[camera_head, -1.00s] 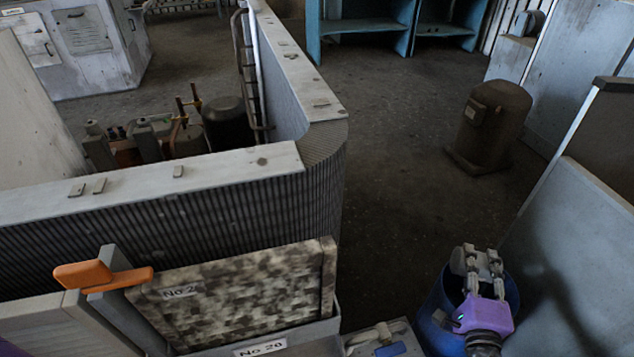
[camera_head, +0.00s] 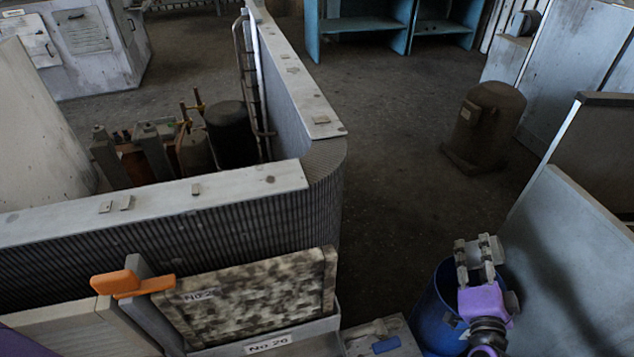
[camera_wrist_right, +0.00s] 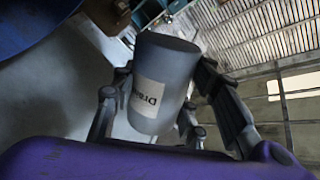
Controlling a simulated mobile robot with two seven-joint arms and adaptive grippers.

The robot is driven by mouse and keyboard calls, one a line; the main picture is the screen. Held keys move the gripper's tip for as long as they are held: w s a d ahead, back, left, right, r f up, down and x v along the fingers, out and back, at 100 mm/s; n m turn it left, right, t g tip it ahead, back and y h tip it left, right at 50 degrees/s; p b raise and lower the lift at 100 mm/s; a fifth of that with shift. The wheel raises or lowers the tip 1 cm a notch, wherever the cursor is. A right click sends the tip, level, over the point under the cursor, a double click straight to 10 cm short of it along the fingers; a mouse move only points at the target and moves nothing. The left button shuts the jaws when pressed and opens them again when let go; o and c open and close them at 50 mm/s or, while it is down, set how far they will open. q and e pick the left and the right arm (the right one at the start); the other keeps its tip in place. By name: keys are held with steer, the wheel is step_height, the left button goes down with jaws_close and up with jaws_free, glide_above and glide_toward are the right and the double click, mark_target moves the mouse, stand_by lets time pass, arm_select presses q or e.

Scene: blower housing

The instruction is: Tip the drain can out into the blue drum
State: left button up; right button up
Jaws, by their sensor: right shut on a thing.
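The drain can (camera_wrist_right: 165,85) is a grey cylinder with a white label partly reading "Drain" in the right wrist view. My right gripper (camera_wrist_right: 158,115) is shut on it, fingers on both sides. In the head view my right gripper (camera_head: 478,256) is over the blue drum (camera_head: 431,312), at its back right rim. The can is mostly hidden by the gripper there, so I cannot tell how far it is tilted. A blue curved surface (camera_wrist_right: 55,22), likely the drum, shows at the wrist view's upper left, apart from the can. My left gripper is not in view.
A grey panel (camera_head: 575,260) stands close on the right of the drum. A crate labelled No.20 (camera_head: 268,344) with a mottled filter (camera_head: 255,295) and an orange handle (camera_head: 130,284) is at lower left. A brown tank (camera_head: 487,125) stands farther back; the floor between is clear.

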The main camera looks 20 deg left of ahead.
mark_target(479, 248)
step_height(479, 248, up, 3)
steer(key=n+p, duration=0.3)
steer(key=n, duration=0.2)
steer(key=shift+a+r+n, duration=0.1)
steer(key=shift+a+n, duration=0.05)
steer(key=shift+n, duration=0.25)
steer(key=shift+a+r+n+p, duration=0.1)
steer(key=shift+r+n+p, duration=0.15)
steer(key=shift+n+p, duration=0.75)
steer(key=shift+a+r+n+p, duration=0.15)
steer(key=shift+n+p, duration=0.3)
steer(key=shift+n, duration=0.65)
